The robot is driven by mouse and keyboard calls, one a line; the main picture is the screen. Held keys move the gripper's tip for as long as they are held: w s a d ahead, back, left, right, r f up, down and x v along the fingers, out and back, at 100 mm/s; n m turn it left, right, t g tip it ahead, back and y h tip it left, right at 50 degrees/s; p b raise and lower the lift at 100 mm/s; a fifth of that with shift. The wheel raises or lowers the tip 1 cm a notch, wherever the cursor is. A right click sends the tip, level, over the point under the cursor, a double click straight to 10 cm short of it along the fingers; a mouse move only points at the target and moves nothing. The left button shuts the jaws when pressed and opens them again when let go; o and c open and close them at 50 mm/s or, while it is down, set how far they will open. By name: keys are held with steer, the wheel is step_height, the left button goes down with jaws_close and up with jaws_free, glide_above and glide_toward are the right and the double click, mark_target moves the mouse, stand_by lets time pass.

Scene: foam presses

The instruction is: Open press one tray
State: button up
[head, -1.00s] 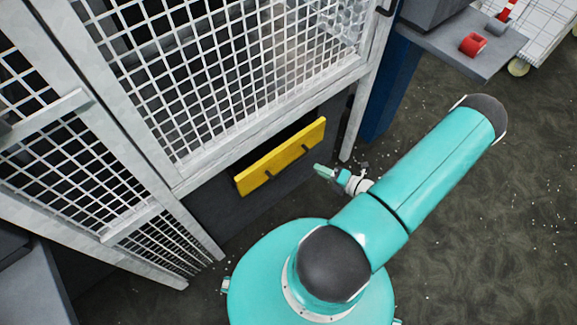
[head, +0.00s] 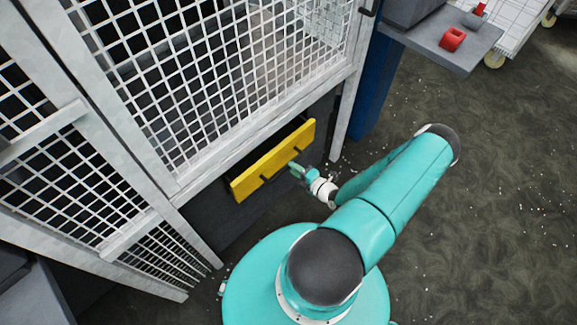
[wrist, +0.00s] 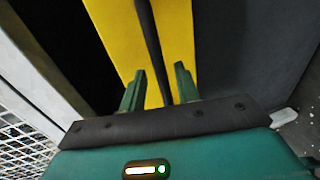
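The yellow tray front (head: 268,162) sits low in the press, below the mesh cage, with a dark handle (wrist: 153,40) across it. In the wrist view the yellow front (wrist: 116,32) fills the upper middle. My gripper (head: 297,169) is close in front of the right half of the tray front. In the wrist view my gripper (wrist: 159,72) has its two green fingers apart, one on each side of the dark handle bar. Gaps show between the bar and both fingers. Part of the handle is hidden by my gripper in the head view.
The mesh cage (head: 215,85) with grey frame posts stands above and to the left. A blue post (head: 377,85) and a grey shelf (head: 455,50) with a red part (head: 452,39) are at the right.

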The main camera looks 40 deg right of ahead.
steer(key=shift+x, duration=1.7)
jaws_close()
steer(key=shift+s, duration=0.1)
